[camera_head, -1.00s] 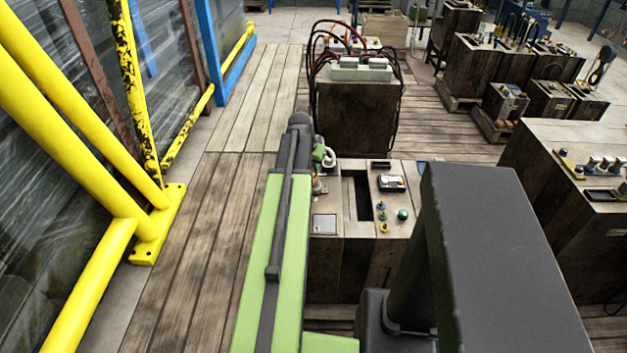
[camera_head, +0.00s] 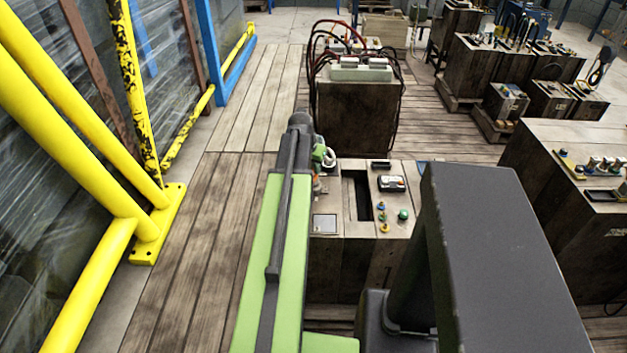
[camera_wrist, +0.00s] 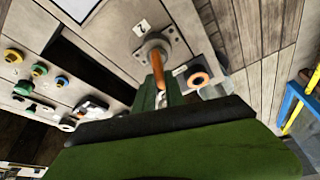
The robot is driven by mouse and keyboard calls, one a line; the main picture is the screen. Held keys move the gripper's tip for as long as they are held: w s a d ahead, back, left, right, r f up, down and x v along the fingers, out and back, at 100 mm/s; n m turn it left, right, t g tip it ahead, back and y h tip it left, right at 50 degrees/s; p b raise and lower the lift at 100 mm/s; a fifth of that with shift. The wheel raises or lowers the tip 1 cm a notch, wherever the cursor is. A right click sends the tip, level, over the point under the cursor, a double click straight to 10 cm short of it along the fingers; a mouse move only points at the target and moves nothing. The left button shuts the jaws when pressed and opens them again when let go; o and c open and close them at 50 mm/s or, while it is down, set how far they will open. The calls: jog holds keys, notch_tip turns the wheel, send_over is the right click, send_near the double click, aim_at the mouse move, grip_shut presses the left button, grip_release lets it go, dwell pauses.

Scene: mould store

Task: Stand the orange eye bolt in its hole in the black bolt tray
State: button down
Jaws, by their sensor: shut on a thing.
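My gripper (camera_head: 320,157) is at the end of the green arm, over the left part of the near console. In the wrist view its green jaws (camera_wrist: 160,92) are shut on the orange eye bolt (camera_wrist: 158,70), which shows as a narrow orange piece. The bolt's end overlaps a round grey fitting (camera_wrist: 153,48) beside a label marked 2; whether it touches or enters it I cannot tell. In the head view only a speck of orange shows below the gripper. The black bolt tray cannot be made out with certainty.
The near console (camera_head: 340,255) has a dark slot (camera_head: 363,197), a meter (camera_head: 391,183) and coloured knobs (camera_head: 403,214). A yellow guard rail (camera_head: 120,230) stands left, and another console (camera_head: 570,200) stands right.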

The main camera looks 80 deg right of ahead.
jog(key=shift+s+a, duration=0.1)
jog(key=shift+s, duration=0.1)
jog(key=shift+r+p, duration=0.65)
jog(key=shift+p, duration=0.1)
jog(key=shift+r+p, duration=0.5)
jog(key=shift+r, duration=0.15)
jog(key=shift+w+r+p, duration=0.15)
jog(key=shift+r+p, duration=0.7)
jog(key=shift+p, duration=0.05)
jog(key=shift+w, duration=0.15)
